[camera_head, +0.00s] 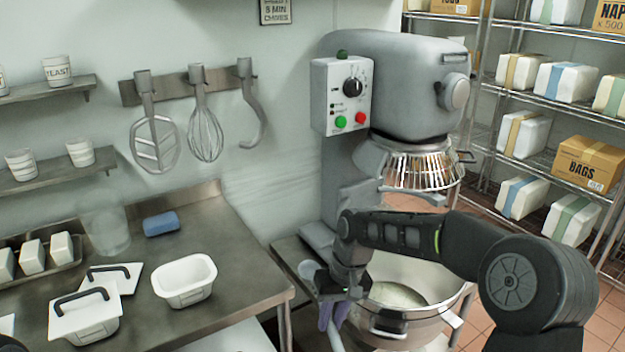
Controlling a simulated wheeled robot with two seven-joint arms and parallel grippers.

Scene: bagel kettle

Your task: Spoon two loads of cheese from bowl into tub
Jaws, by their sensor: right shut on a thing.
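The large steel mixer bowl (385,326) stands below the mixer head, with pale cheese (398,294) inside it. My right gripper (343,292) is at the bowl's left rim, shut on a spoon with a purple handle (327,314). The gripper and wrist hide much of the spoon, and I cannot tell whether it carries anything. A white open tub (184,281) stands on the steel counter to the left, and its inside looks empty.
A white lidded tub (86,318) and a loose white lid (118,278) with black handles lie left of the open tub. A blue sponge (161,224) and clear container (105,232) stand behind.

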